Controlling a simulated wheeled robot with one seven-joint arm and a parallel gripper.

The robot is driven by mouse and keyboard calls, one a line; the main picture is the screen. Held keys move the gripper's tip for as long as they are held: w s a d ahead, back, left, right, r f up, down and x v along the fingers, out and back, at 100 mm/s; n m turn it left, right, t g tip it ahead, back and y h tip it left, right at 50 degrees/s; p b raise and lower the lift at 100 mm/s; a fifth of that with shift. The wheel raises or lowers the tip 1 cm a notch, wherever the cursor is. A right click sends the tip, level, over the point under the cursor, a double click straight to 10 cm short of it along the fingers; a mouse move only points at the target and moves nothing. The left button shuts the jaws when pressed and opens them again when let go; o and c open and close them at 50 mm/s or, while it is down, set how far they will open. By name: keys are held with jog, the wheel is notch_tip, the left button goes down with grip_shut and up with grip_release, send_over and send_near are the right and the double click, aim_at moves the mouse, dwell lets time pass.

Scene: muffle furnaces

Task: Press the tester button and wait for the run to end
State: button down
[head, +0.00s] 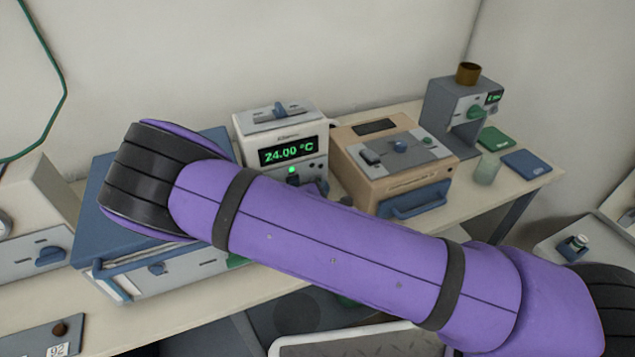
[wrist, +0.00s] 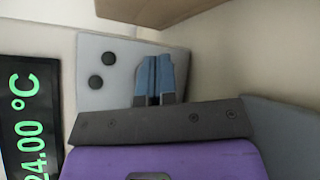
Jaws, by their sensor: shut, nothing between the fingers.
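The white instrument (head: 281,118) stands on the bench with a lit display (head: 287,151) reading 24.00 °C and a green light (head: 291,169) below it. In the wrist view the display (wrist: 30,125) appears turned sideways at the left edge. Beside it is a light grey panel (wrist: 120,60) with two dark round knobs (wrist: 102,70). My gripper (wrist: 154,62) has its blue fingers together and empty, in front of or beside this panel. I cannot tell if the fingertips touch it.
A blue box furnace (head: 150,265) is left of the instrument. A peach furnace (head: 365,165) with a blue handle is close on its right. A grey machine (head: 440,110) with a green button and brown cup stands farther right, near a glass (head: 487,170) and green and blue pads.

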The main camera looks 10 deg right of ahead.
jog(key=shift+w+a, duration=0.15)
jog(key=shift+w, duration=0.25)
dwell(0.8)
jog(key=shift+s+d, duration=0.3)
jog(key=shift+s, duration=0.55)
jog(key=shift+s, duration=0.1)
jog(key=shift+s+d, duration=0.2)
jog(key=shift+s, duration=0.55)
jog(key=shift+s+d, duration=0.25)
jog(key=shift+s, duration=0.55)
jog(key=shift+s+d, duration=0.2)
jog(key=shift+s, duration=0.55)
